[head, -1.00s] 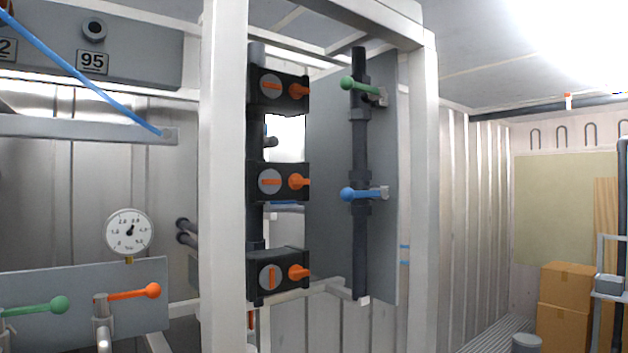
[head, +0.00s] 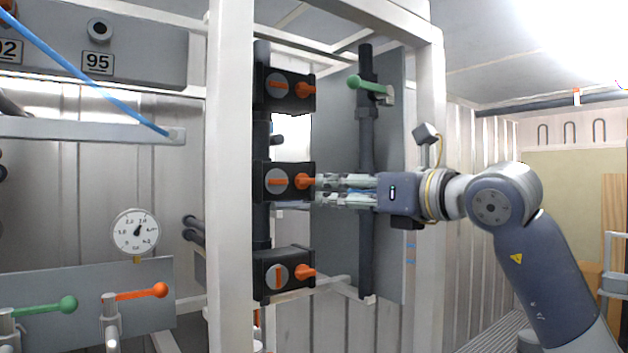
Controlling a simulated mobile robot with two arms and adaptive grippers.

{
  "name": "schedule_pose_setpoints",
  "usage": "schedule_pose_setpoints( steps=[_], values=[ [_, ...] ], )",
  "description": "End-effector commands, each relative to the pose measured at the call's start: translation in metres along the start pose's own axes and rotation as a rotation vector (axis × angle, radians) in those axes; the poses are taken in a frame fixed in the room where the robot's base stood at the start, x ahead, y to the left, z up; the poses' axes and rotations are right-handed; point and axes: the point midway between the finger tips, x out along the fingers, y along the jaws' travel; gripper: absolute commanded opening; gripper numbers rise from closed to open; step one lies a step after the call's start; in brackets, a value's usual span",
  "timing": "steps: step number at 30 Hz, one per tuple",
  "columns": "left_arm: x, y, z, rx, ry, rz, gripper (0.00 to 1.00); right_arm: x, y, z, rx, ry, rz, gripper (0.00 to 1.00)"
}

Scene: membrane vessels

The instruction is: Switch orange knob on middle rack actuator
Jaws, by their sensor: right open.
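Three black actuators with orange knobs are stacked on a dark vertical pipe in the white rack. The middle actuator (head: 265,195) has a grey dial with a level orange bar, and its orange knob (head: 305,181) points right. My right gripper (head: 318,190) comes in from the right, level with this knob. Its fingers are open, one above the other, with the tips close beside the knob's end. I cannot tell whether they touch it or have it between them. My left gripper is not in view.
The top actuator (head: 286,104) and bottom actuator (head: 284,289) sit close above and below. A white rack post (head: 231,180) stands to the left. A green-handled valve (head: 370,87) is above my right gripper. A pressure gauge (head: 134,232) is at the left.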

Motion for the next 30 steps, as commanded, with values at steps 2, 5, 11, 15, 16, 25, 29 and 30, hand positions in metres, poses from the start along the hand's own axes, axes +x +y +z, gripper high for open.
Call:
schedule_pose_setpoints(
  steps=[2,5,11,15,16,25,29,30],
  values=[
    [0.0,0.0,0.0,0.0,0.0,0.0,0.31,-0.006,-0.002,0.011,-0.035,-0.003,-0.038,0.55],
    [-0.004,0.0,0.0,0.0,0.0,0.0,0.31,-0.005,-0.004,0.017,-0.047,-0.003,-0.056,0.55],
    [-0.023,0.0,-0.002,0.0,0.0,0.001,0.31,0.024,-0.005,0.02,-0.043,-0.001,-0.054,0.55],
    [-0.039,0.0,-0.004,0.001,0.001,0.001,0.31,0.052,-0.006,0.02,-0.042,-0.001,-0.053,0.55],
    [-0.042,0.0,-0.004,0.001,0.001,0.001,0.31,0.058,-0.006,0.021,-0.043,-0.001,-0.053,0.55],
    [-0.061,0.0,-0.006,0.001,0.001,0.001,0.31,0.094,-0.009,0.017,-0.043,-0.003,-0.053,0.55],
    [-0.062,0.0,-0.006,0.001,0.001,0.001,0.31,0.099,-0.009,0.016,-0.045,-0.005,-0.054,0.55],
    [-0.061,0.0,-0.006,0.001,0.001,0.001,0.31,0.099,-0.009,0.016,-0.046,-0.005,-0.054,0.55]
  ],
)
